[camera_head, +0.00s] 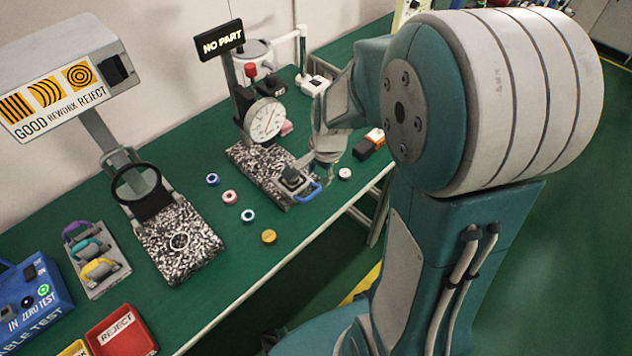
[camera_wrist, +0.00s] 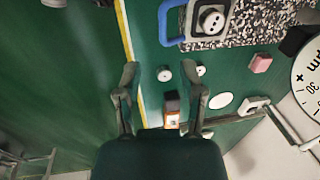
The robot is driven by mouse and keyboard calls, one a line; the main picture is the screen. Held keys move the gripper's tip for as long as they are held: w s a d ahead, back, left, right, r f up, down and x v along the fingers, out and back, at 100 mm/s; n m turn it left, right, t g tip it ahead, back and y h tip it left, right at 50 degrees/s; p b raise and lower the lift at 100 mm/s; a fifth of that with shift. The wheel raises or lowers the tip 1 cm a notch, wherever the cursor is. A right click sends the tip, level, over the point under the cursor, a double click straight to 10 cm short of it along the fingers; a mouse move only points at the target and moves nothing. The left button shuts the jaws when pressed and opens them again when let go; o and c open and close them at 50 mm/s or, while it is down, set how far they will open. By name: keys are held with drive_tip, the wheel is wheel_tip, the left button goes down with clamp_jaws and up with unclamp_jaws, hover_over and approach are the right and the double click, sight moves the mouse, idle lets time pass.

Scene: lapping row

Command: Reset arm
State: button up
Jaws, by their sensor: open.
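My gripper (camera_wrist: 165,78) is open in the wrist view, its two fingers spread apart with nothing held between them. It hangs over the front part of the green bench (camera_head: 215,290). In the head view my gripper is small and mostly hidden behind my own arm links, beside the dial gauge stand. A dial gauge (camera_head: 264,120) stands on a speckled plate (camera_head: 248,164), under a sign (camera_head: 222,40) reading NO PART. A blue-handled fixture (camera_head: 296,182) sits on the plate's front end; it also shows in the wrist view (camera_wrist: 208,20).
Several small rings, such as a pink one (camera_head: 229,197), lie loose on the bench. A magnifier (camera_head: 136,183) stands over another speckled plate (camera_head: 178,245). A red REJECT bin (camera_head: 122,332) is at the lower left. A black and orange box (camera_head: 374,138) lies near the bench edge.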

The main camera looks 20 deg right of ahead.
drive_tip(key=shift+s+d+r, duration=0.1)
drive_tip(key=shift+s+r, duration=0.05)
drive_tip(key=shift+r, duration=0.75)
drive_tip(key=s+a+r+n+t, duration=0.2)
drive_tip(key=s+r+n, duration=0.4)
drive_tip(key=s+r, duration=0.1)
drive_tip(key=s+a+r+n+t, duration=0.1)
drive_tip(key=s+a+r+n, duration=0.1)
drive_tip(key=s+r+n, duration=0.5)
drive_tip(key=shift+s+a+r+t+h, duration=0.25)
drive_tip(key=shift+s+r+t+h, duration=0.15)
drive_tip(key=shift+r, duration=0.2)
